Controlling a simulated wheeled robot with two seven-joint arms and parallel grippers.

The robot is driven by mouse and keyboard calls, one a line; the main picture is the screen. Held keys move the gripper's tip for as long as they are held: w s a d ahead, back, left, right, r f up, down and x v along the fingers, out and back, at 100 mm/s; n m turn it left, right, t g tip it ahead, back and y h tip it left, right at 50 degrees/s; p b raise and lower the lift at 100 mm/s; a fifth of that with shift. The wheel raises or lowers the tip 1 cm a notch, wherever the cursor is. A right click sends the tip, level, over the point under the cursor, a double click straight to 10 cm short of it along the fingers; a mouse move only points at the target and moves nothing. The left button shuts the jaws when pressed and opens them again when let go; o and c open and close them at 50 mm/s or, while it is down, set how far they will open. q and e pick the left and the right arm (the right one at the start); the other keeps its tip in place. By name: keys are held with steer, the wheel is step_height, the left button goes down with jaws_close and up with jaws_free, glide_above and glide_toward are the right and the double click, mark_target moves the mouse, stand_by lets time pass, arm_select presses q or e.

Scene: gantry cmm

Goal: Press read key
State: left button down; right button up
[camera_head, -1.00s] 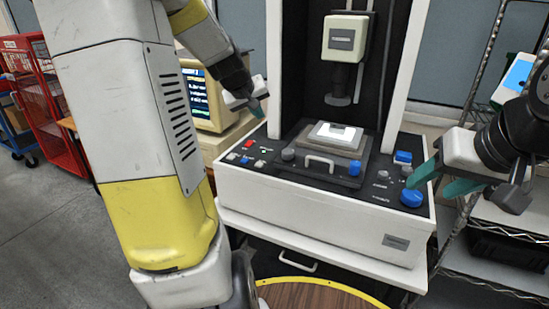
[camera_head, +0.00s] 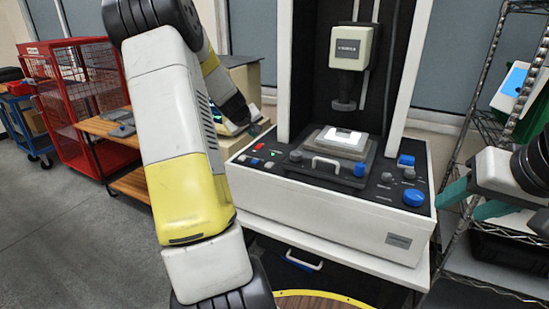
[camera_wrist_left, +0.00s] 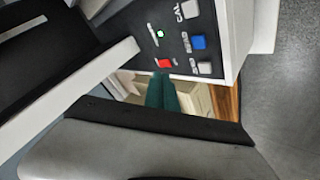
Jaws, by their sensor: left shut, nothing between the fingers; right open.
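The machine's control panel has a cluster of small keys at its left end. In the left wrist view it shows a blue key (camera_wrist_left: 198,42), a white key (camera_wrist_left: 204,68), a white key by the CAL label (camera_wrist_left: 190,10), a red key (camera_wrist_left: 164,64) and a green light (camera_wrist_left: 160,34). The label by the blue key is too blurred to read surely. The cluster's blue key also shows in the head view (camera_head: 255,161). My left gripper (camera_head: 262,123) is shut and empty, behind the panel's left end, apart from the keys. Its teal fingers (camera_wrist_left: 162,94) show below the red key. My right gripper (camera_head: 468,201) is open, right of the machine.
The measuring machine's white base (camera_head: 330,220) fills the centre, with a probe column (camera_head: 353,48) above. A large blue knob (camera_head: 414,197) is at the panel's right. A wire shelf (camera_head: 480,262) stands right, a red cage (camera_head: 85,90) left. Grey floor is clear at left.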

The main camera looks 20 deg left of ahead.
mark_target(254, 162)
arm_select(q)
steer(key=shift+f, duration=4.2)
steer(key=shift+f, duration=0.4)
steer(key=shift+f, duration=0.4)
steer(key=shift+r, duration=0.85)
steer(key=shift+r, duration=0.1)
steer(key=shift+r, duration=2.4)
